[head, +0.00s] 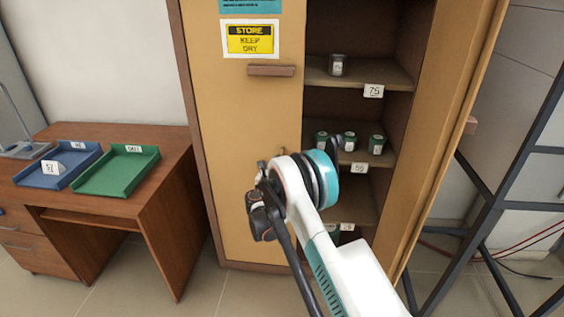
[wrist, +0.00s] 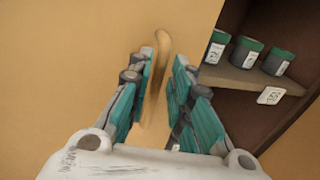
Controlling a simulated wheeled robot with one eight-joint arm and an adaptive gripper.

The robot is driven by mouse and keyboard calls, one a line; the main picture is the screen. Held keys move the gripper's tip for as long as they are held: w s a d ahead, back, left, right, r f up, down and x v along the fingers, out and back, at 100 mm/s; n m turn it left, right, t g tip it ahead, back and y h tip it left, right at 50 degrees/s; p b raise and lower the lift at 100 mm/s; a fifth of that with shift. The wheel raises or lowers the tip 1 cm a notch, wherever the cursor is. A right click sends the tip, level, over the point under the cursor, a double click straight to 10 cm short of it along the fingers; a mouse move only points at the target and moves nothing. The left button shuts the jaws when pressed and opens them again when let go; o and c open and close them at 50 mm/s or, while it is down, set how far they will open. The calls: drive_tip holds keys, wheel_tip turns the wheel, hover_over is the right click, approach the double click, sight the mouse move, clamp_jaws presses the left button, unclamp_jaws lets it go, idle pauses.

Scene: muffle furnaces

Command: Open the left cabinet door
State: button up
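The left cabinet door (head: 235,130) is tan and looks closed, with a yellow "STORE KEEP DRY" sign (head: 250,39) and a brown horizontal bar (head: 271,71) on it. In the wrist view, my gripper (wrist: 164,75) is open in front of this door (wrist: 70,50), close to its right edge. An upright tan bar with a rounded top, seemingly a handle (wrist: 158,70), stands between the two fingers. The left finger is very near it; I cannot tell whether it touches.
The right cabinet door (head: 440,130) stands open. Shelves inside hold several green-lidded jars (head: 349,141) and a grey container (head: 337,65). A wooden desk (head: 160,190) with blue (head: 50,180) and green (head: 90,183) trays is at left. A dark metal frame (head: 480,225) is at right.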

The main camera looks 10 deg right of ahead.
drive_tip(key=shift+b+x, duration=0.35)
drive_tip(key=shift+x, duration=1.6)
drive_tip(key=shift+c, duration=0.4)
clamp_jaws()
